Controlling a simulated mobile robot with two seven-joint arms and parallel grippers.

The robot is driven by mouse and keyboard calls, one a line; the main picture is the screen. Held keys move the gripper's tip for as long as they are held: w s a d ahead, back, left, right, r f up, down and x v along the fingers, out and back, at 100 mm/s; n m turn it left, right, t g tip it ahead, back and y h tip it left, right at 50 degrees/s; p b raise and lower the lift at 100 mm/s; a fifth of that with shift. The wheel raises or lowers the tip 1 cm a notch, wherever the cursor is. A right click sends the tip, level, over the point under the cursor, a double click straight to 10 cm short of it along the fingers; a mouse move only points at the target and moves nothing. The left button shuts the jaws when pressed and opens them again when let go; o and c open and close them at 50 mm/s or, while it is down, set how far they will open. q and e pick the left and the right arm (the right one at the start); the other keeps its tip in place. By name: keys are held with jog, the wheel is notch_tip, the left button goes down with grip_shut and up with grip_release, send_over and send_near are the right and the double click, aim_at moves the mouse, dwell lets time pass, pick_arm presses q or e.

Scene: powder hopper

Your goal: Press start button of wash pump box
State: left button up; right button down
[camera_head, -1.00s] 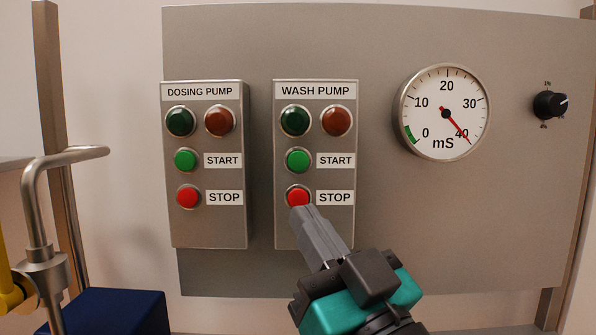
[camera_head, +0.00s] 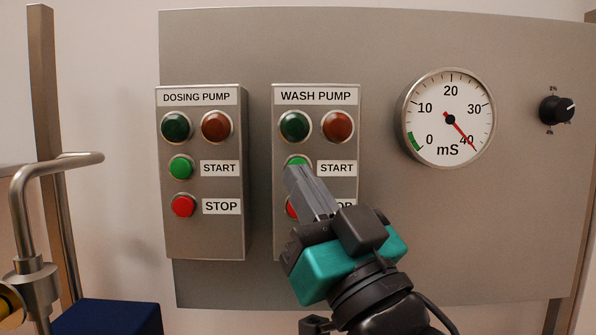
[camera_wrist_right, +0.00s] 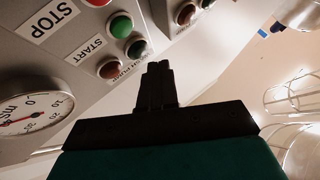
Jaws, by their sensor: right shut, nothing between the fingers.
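The grey wash pump box (camera_head: 316,150) stands upright on the panel, with a dark green lamp and a dull red lamp at its top. Its green start button (camera_head: 296,160) is partly covered from below by my right gripper (camera_head: 298,171). The gripper's fingers are shut and empty, with their tips at the button's lower edge in the picture. Whether they touch it I cannot tell. The red stop button (camera_head: 291,208) is mostly hidden behind the fingers. In the right wrist view the start button (camera_wrist_right: 121,25) shows up and left of the shut fingers (camera_wrist_right: 157,66). My left gripper is out of view.
The dosing pump box (camera_head: 200,235) stands left of the wash pump box. A round mS gauge (camera_head: 450,100) and a black knob (camera_head: 556,109) sit to the right on the panel. A bent metal pipe (camera_head: 60,162) and a blue block (camera_head: 110,318) are at lower left.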

jog(key=w, duration=0.4)
jog(key=shift+w, duration=0.25)
dwell(0.5)
dwell(1.3)
jog(key=shift+w+p, duration=0.15)
jog(key=shift+p, duration=0.15)
jog(key=shift+w, duration=0.25)
